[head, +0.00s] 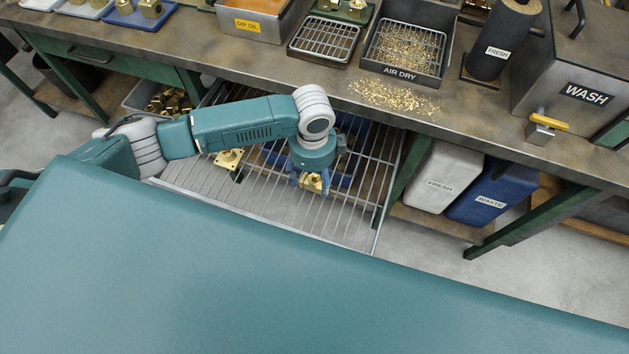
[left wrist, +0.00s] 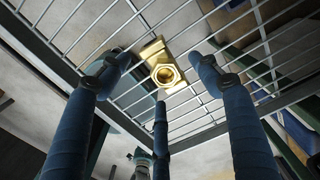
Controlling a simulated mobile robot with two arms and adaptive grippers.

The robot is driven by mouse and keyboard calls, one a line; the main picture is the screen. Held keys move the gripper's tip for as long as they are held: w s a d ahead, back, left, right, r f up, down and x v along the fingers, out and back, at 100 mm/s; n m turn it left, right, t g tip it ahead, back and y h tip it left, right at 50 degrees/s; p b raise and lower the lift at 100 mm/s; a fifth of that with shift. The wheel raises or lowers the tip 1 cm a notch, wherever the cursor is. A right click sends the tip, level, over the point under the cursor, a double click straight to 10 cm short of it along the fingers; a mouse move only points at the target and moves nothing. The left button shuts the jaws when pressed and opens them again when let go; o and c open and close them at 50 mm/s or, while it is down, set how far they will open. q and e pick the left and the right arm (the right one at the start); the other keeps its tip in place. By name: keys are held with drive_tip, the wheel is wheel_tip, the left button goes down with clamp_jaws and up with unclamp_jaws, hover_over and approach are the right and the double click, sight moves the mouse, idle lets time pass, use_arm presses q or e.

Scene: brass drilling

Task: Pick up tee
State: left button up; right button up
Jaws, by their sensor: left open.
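A brass tee (head: 312,183) lies on a wire rack (head: 290,213) below the bench top, partly hidden by my left gripper (head: 310,178). In the left wrist view the tee (left wrist: 165,72) shows its round, threaded-looking opening facing the camera. My left gripper (left wrist: 158,82) has its blue fingers spread around the tee, with visible gaps and no clear contact. A second brass piece (head: 228,160) rests on the rack to the left, near my forearm. My right gripper is in neither view.
The bench top (head: 240,62) overhangs behind the rack, carrying an air-dry tray (head: 405,74), a dip oil container (head: 245,35) and a wash tank (head: 560,85). White and blue containers (head: 490,192) stand right of the rack. A bench leg (head: 400,185) is close to the rack's right side.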

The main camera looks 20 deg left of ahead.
sight(313, 181)
use_arm(q)
wheel_tip(313, 181, down, 2)
drive_tip(key=shift+s+f, duration=0.1)
drive_tip(key=shift+f, duration=0.35)
drive_tip(key=shift+c, duration=0.8)
drive_tip(key=c, duration=0.8)
clamp_jaws()
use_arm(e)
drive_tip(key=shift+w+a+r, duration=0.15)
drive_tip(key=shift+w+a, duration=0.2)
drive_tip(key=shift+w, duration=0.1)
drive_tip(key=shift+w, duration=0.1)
